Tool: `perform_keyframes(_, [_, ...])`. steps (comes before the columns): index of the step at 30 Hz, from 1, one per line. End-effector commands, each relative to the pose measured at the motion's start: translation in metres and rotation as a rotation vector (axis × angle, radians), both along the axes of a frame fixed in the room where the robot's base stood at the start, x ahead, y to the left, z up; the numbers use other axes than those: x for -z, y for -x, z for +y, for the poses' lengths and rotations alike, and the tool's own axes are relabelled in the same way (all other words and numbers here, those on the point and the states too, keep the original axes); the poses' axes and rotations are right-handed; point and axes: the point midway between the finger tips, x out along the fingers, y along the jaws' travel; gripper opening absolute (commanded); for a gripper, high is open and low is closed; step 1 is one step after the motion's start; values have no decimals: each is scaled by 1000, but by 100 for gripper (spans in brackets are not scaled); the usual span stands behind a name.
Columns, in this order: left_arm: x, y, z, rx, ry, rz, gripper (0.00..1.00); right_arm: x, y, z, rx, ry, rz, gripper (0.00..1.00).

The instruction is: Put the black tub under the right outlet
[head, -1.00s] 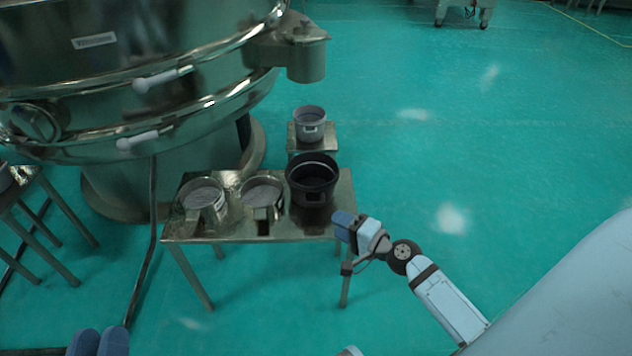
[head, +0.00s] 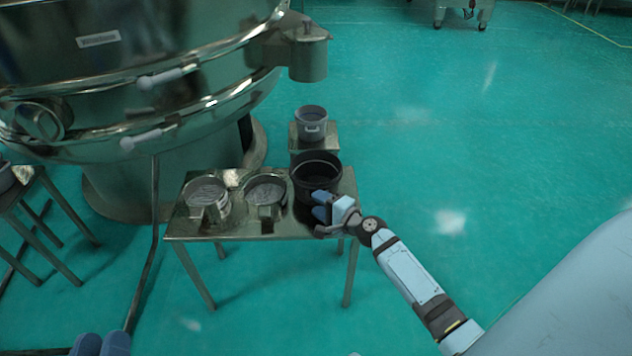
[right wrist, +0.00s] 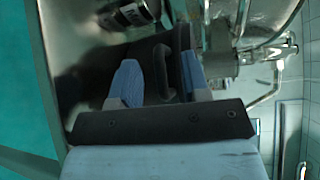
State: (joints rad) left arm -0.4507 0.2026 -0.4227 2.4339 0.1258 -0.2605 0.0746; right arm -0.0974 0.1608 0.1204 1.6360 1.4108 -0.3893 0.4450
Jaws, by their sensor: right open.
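The black tub (head: 316,168) stands upright on the right end of a metal table (head: 270,230). My right gripper (head: 322,207) is open at the tub's near side. In the right wrist view, a dark handle (right wrist: 160,65) shows between its two blue fingers (right wrist: 157,82); I cannot tell if they touch it. The right outlet (head: 307,58) is a metal spout on the right side of the sieve. A grey tub (head: 311,125) stands on a small stand below it. My left gripper (head: 101,344) is partly in view at the bottom left, its fingertips close together.
Two metal pots, left (head: 207,194) and middle (head: 265,190), stand left of the black tub on the table. The big round sieve (head: 130,90) fills the upper left. Another stand (head: 30,205) is at the far left. The green floor on the right is open.

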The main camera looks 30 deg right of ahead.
Motion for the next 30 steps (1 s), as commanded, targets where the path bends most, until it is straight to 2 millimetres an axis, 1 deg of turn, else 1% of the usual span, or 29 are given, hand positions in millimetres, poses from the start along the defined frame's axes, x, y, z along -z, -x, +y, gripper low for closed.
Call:
perform_keyframes(1, [4, 0, 0, 2, -3, 6, 34, 2, -9, 2, -1, -2, -2, 43])
perform_keyframes(3, [6, -1, -1, 5, -7, 15, 34, 4, -18, 5, -1, -1, -1, 43])
perform_keyframes(6, [7, -1, -1, 7, -12, 21, 34, 5, -25, 7, -1, 0, 0, 43])
perform_keyframes(13, [1, -1, 0, 9, -10, 10, 34, 5, -27, 8, -1, 0, 0, 43])
perform_keyframes(14, [1, -1, 0, 8, -10, 9, 34, 4, -27, 8, -1, 0, 0, 40])
perform_keyframes(15, [1, -2, 0, 8, -10, 9, 34, 4, -27, 8, -1, 0, 0, 31])
perform_keyframes(17, [1, -2, 0, 8, -10, 9, 34, 4, -26, 8, -1, 0, 0, 17])
perform_keyframes(18, [1, -2, 0, 8, -10, 9, 34, 4, -26, 8, -1, 0, 0, 8])
perform_keyframes(19, [2, -2, 0, 7, -10, 9, 34, 4, -26, 7, -1, 0, 0, 1])
perform_keyframes(20, [2, -2, 0, 7, -11, 10, 34, 5, -26, 7, -1, 0, 1, 0])
perform_keyframes(30, [6, 0, 0, 7, -13, 20, 34, 4, -26, 7, -1, 0, 2, 0])
